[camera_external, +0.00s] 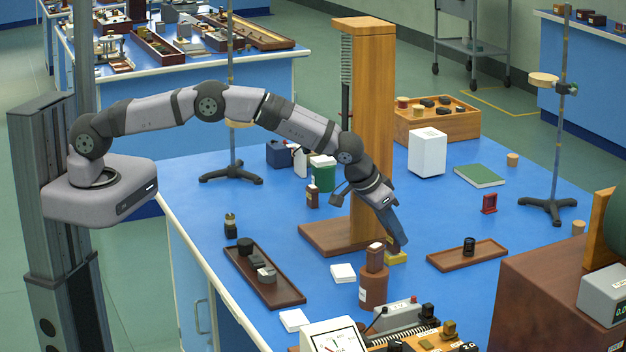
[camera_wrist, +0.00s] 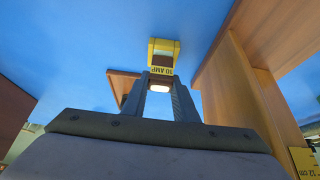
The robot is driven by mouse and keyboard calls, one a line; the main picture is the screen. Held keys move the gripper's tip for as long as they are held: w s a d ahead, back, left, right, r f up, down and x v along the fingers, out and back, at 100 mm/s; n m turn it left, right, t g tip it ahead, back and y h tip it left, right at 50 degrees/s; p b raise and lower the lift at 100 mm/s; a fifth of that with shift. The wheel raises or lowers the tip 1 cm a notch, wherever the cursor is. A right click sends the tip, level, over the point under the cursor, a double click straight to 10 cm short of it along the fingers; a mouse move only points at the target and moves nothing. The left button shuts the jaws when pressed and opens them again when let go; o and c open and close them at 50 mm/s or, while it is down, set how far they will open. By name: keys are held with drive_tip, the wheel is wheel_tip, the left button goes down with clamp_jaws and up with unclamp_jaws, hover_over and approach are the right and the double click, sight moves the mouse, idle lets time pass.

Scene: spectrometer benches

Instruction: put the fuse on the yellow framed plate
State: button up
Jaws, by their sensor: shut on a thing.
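My gripper (camera_external: 401,243) points down and is shut on the fuse; a pale bit shows between the fingers in the wrist view (camera_wrist: 160,88). I cannot tell whether the fuse touches the bench.
A tall wooden stand (camera_external: 372,130) rises close behind my gripper. A brown bottle (camera_external: 373,288) stands just in front. A brown tray (camera_external: 467,256) with a black piece lies to the right. White squares (camera_external: 343,273) lie to the left. Some bare blue bench lies between them.

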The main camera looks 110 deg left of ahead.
drive_tip(key=shift+f, duration=0.2)
drive_tip(key=o, duration=1.1)
drive_tip(key=shift+c, duration=0.2)
drive_tip(key=shift+r, duration=0.1)
drive_tip(key=shift+r, duration=0.2)
drive_tip(key=b+v, duration=0.3)
drive_tip(key=v, duration=0.9)
